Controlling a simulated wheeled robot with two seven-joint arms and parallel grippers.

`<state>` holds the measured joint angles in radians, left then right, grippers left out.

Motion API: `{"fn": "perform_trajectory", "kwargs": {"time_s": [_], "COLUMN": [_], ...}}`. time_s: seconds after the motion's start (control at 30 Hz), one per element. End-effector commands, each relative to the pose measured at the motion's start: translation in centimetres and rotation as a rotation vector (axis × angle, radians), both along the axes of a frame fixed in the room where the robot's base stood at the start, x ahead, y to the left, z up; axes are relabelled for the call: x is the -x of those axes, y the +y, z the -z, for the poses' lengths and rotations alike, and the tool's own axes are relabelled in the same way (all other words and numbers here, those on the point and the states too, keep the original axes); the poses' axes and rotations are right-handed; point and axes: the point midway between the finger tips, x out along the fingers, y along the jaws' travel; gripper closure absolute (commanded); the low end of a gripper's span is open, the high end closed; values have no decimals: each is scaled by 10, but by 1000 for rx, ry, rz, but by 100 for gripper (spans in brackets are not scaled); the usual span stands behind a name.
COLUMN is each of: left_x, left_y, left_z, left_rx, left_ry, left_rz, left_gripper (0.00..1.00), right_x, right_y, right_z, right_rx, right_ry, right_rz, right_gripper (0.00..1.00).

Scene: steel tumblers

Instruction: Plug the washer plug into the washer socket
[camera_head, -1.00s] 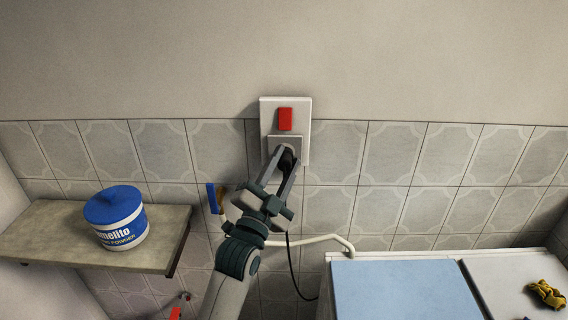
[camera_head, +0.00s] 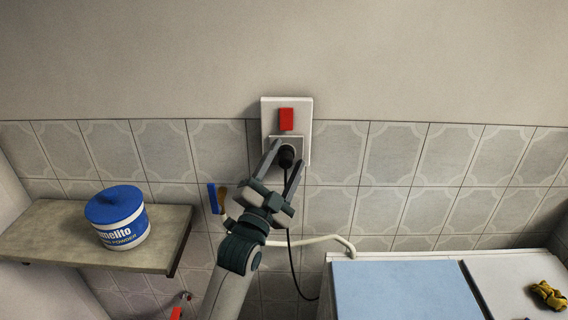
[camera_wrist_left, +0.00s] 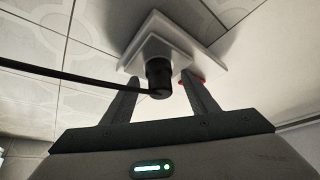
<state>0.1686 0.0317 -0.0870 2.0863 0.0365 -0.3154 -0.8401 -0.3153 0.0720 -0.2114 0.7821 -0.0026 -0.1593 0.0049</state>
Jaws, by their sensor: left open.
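The black washer plug (camera_head: 286,156) sits at the face of the washer socket (camera_head: 300,150), a white wall plate with a red switch (camera_head: 286,119) above it. In the left wrist view the plug (camera_wrist_left: 159,76) stands against the raised socket block (camera_wrist_left: 150,50), its cord trailing left. Its pins are hidden, so how deep it sits cannot be seen. My left gripper (camera_head: 284,160) is open, its fingers spread on either side of the plug. The gripper also shows in the left wrist view (camera_wrist_left: 156,88), with room between fingers and plug. My right gripper is not in view.
A blue-lidded powder tub (camera_head: 117,218) stands on a shelf (camera_head: 60,237) at left. A blue-handled valve (camera_head: 213,198) and white pipe (camera_head: 318,240) are on the tiled wall. The blue-topped washer (camera_head: 400,290) is at lower right, with yellow gloves (camera_head: 547,296) beyond.

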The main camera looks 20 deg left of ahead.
Motion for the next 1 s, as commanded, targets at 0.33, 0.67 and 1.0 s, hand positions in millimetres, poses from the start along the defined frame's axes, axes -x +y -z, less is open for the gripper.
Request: {"fn": "perform_trajectory", "kwargs": {"time_s": [0.33,0.67,1.0], "left_x": [0,15,78], "left_y": [0,2,9], "left_z": [0,11,34], "left_rx": [0,-1,-1], "left_ry": [0,2,1], "left_rz": [0,0,0], "left_gripper": [46,46,46], "right_x": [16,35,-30], "right_y": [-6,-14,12], "right_z": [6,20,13], "right_rx": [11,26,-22], "right_ry": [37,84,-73], "right_rz": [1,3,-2], "right_gripper": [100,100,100]}}
